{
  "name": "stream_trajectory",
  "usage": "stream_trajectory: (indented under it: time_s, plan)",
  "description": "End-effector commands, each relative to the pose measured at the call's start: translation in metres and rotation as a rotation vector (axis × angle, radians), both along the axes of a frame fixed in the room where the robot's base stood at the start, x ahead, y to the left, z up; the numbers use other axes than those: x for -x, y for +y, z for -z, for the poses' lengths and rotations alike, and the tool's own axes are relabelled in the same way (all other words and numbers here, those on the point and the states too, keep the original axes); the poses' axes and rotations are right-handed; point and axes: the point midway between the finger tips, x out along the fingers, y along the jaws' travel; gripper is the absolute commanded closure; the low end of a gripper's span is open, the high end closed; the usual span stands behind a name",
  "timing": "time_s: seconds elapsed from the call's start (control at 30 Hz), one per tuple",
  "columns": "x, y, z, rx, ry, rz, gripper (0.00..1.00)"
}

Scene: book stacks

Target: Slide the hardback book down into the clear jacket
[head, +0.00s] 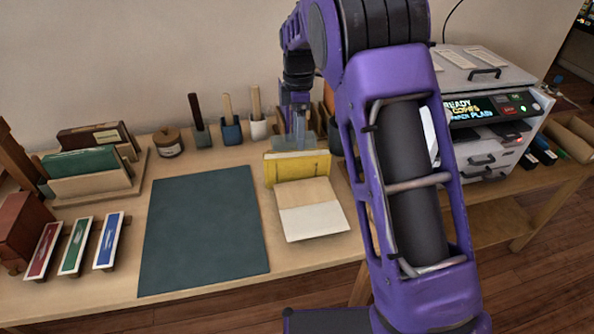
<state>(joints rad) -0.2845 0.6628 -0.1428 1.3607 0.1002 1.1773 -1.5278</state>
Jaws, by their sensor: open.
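A yellow upright piece (297,169), which looks like the hardback book, stands at the back edge of a tan and white sloped board (311,207). I cannot tell whether they are joined. A pale translucent panel (284,141), possibly the clear jacket, shows just behind the yellow piece. My gripper (296,138) points down over this panel, behind the yellow piece, with its jaws open. The fingertips are small and overlap the panel, so contact cannot be told. My arm hides the area to the right.
A dark green mat (205,230) lies clear at centre left. Cups with tools (231,130) and a jar (168,142) stand along the wall. A book rack (92,172) and coloured strips (75,245) are at left. A grey printer (485,152) stands at right.

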Motion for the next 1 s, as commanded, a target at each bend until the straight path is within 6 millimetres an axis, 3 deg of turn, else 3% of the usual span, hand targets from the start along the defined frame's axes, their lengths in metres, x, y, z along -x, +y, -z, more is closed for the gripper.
stream_trajectory:
  time_s: [0.1,0.37,0.7,0.93,1.0]
  plan:
    - [0.001,0.001,0.019,0.0,0.002,-0.001,0.28]
    - [0.001,0.001,0.034,0.001,0.001,-0.001,0.28]
    - [-0.001,0.005,0.079,0.001,0.002,-0.001,0.28]
    - [-0.002,0.005,0.08,0.001,0.0,-0.001,0.28]
    - [-0.002,0.005,0.08,0.001,0.0,-0.001,0.38]
